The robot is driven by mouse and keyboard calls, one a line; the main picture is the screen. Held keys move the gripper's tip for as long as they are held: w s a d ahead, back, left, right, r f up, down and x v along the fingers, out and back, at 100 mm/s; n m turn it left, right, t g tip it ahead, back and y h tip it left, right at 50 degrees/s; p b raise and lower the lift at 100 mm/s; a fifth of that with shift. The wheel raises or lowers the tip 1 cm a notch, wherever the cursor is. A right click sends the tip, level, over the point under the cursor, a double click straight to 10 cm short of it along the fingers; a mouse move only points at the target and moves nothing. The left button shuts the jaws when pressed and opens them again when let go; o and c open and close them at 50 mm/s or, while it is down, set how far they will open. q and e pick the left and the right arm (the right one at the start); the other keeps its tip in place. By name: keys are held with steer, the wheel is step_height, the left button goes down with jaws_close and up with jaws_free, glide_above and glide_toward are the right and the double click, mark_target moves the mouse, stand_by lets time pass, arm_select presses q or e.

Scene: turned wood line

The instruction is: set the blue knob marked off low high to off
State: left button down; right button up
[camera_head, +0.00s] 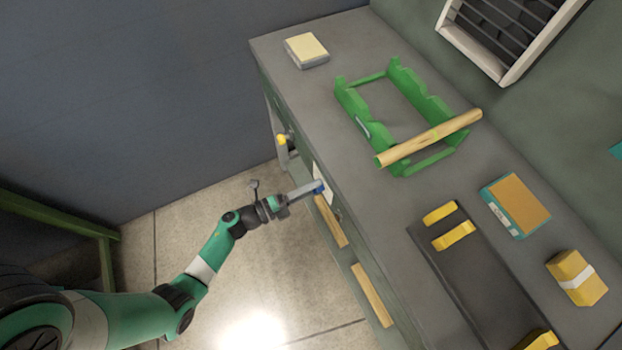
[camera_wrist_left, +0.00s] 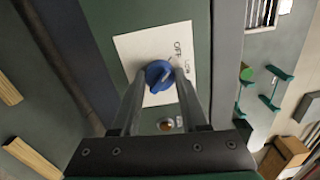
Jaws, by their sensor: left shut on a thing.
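The blue knob (camera_head: 319,187) sits on the front face of the grey-green bench, on a white label plate (camera_head: 322,176). In the left wrist view the knob (camera_wrist_left: 158,76) lies between the two fingers of my left gripper (camera_wrist_left: 160,78), which is shut on it. The white plate (camera_wrist_left: 130,47) shows the words OFF and LOW beside the knob; the word high is not visible. A pale mark shows near the knob's edge, but I cannot tell exactly which word it points to. My left gripper (camera_head: 317,188) reaches the knob from the left. My right gripper is not in view.
Wooden drawer handles (camera_head: 331,221) and a yellow-topped lever or handle (camera_head: 282,141) are on the bench front near the knob. On the bench top are a green rack (camera_head: 352,110) with a wooden rod (camera_head: 430,139), and boxes. The floor left of the bench is clear.

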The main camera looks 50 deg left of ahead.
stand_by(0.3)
arm_select(q)
steer(key=shift+c, duration=2.1)
jaws_free()
steer(key=shift+s, duration=0.1)
steer(key=p+v, duration=0.2)
steer(key=v, duration=0.9)
steer(key=shift+s+p, duration=0.25)
steer(key=shift+p, duration=0.05)
steer(key=shift+a, duration=0.15)
